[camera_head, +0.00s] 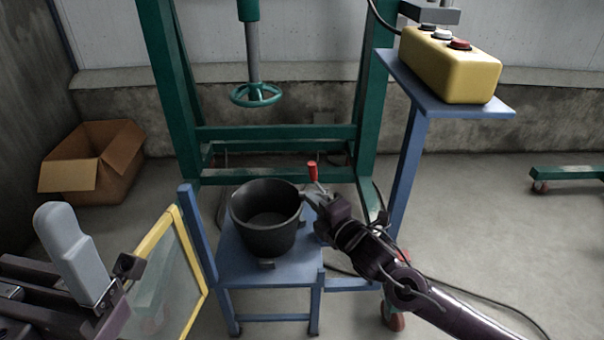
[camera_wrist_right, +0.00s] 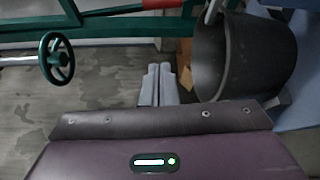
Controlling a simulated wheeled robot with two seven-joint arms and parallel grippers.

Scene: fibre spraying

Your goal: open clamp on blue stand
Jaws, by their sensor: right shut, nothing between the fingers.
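The blue stand (camera_head: 240,270) is low and table-like, with a black bucket (camera_head: 268,235) on its top. A clamp with a red handle (camera_head: 312,172) is at the far right side of the bucket. The handle points up, and its base is partly hidden. My right gripper (camera_head: 312,200) is beside the bucket's right rim, just in front of and below the red handle. In the right wrist view its fingers (camera_wrist_right: 158,85) are together and empty, left of the bucket (camera_wrist_right: 245,55); a red piece (camera_wrist_right: 160,4) shows at the top edge. My left gripper (camera_head: 75,250) shows at the left, its jaw state unclear.
A yellow-framed clear panel (camera_head: 150,243) stands left of the blue stand. A green frame with a handwheel (camera_head: 256,95) rises behind it. A yellow button box (camera_head: 450,65) sits on a blue shelf at the right. A cardboard box (camera_head: 92,170) lies at the left.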

